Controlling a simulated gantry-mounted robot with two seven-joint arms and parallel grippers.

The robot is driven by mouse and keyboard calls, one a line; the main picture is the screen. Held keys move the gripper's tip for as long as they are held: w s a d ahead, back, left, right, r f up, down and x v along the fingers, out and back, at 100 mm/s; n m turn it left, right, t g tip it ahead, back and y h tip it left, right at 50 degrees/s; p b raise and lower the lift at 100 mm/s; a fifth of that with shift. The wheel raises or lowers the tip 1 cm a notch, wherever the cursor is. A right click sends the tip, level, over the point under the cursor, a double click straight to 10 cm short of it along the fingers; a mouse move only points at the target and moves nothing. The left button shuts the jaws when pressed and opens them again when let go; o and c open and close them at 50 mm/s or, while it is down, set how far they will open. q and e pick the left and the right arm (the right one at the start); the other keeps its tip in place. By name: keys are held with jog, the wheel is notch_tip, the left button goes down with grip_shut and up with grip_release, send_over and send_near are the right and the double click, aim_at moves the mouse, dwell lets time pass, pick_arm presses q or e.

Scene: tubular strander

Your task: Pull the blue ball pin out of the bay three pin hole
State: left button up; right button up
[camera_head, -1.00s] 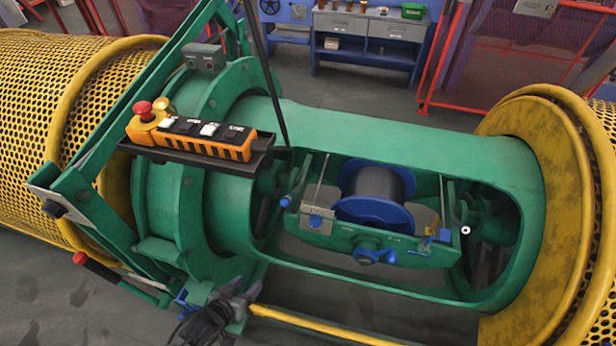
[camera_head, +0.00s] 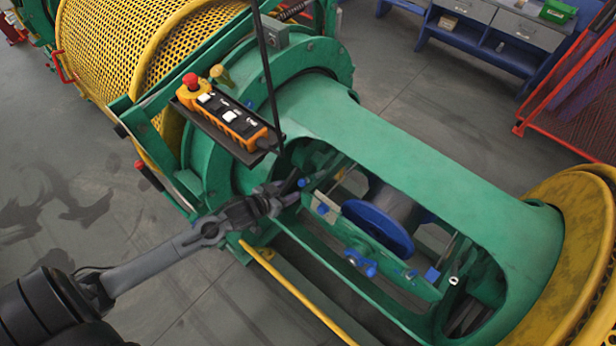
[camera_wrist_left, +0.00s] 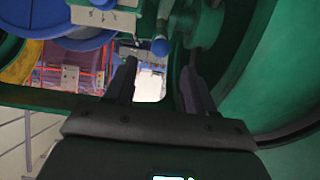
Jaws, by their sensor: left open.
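A blue ball pin (camera_head: 302,183) shows in the head view at the left end of the open bay. In the left wrist view the ball pin's round blue head (camera_wrist_left: 160,47) faces me at top centre, with its rod running back behind it. My left gripper (camera_head: 292,186) is at the bay's left end, close beside the ball pin. In the left wrist view the gripper (camera_wrist_left: 160,72) has its two fingers apart and empty. The ball lies just beyond the tips, between their lines. The pin hole itself cannot be made out. My right gripper is not in view.
A blue reel (camera_head: 378,232) sits in the cradle beside the pin. The green tube frame (camera_head: 410,150) surrounds the bay. An orange control pendant (camera_head: 228,118) on a tray and a thin dark pole (camera_head: 266,75) stand close above the gripper. A yellow rail (camera_head: 300,292) runs along the front.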

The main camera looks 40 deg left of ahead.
aim_at(300, 184)
pick_arm(q)
jog(key=shift+a, duration=0.1)
jog(key=b+x, duration=0.5)
jog(key=x, duration=0.1)
jog(key=shift+w+f+b, duration=0.15)
jog(key=shift+b, duration=0.25)
jog(key=shift+b+x, duration=0.3)
jog(key=shift+x, duration=1)
jog(key=shift+p, duration=0.35)
